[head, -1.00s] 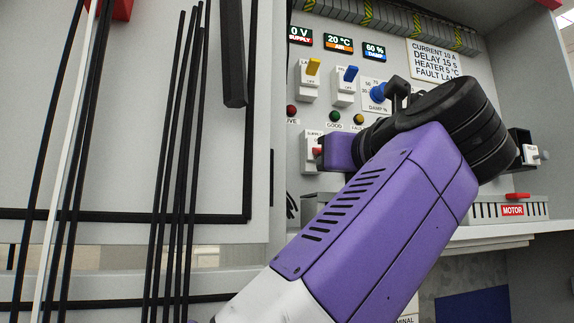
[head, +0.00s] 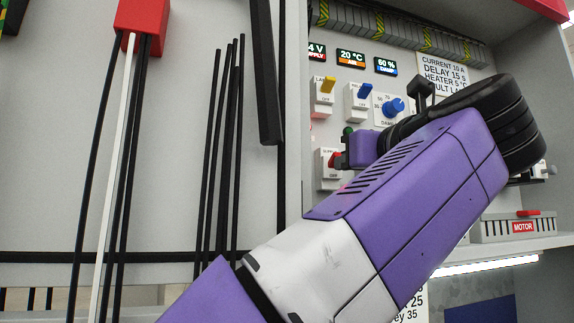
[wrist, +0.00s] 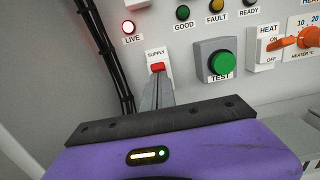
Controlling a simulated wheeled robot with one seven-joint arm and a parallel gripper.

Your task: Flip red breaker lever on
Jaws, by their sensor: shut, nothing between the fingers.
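The red breaker lever (wrist: 157,68) sits on a white plate marked SUPPLY (wrist: 155,55) in the wrist view. It also shows in the head view (head: 334,159), just left of my gripper. My gripper (wrist: 157,84) is shut and empty. Its fingertips are right below the lever in the wrist view and hide the lower part of the plate; I cannot tell whether they touch it. The LIVE lamp (wrist: 128,27) glows pale red above left. The supply display (head: 316,53) is partly cut off by the door edge and ends in 4 V.
A green TEST button (wrist: 222,62) and a HEAT switch (wrist: 267,46) with an orange knob (wrist: 307,38) are to the right. Black cables (wrist: 105,55) run on the left. Yellow (head: 327,85) and blue (head: 365,90) levers sit above. A MOTOR block (head: 520,227) is at lower right.

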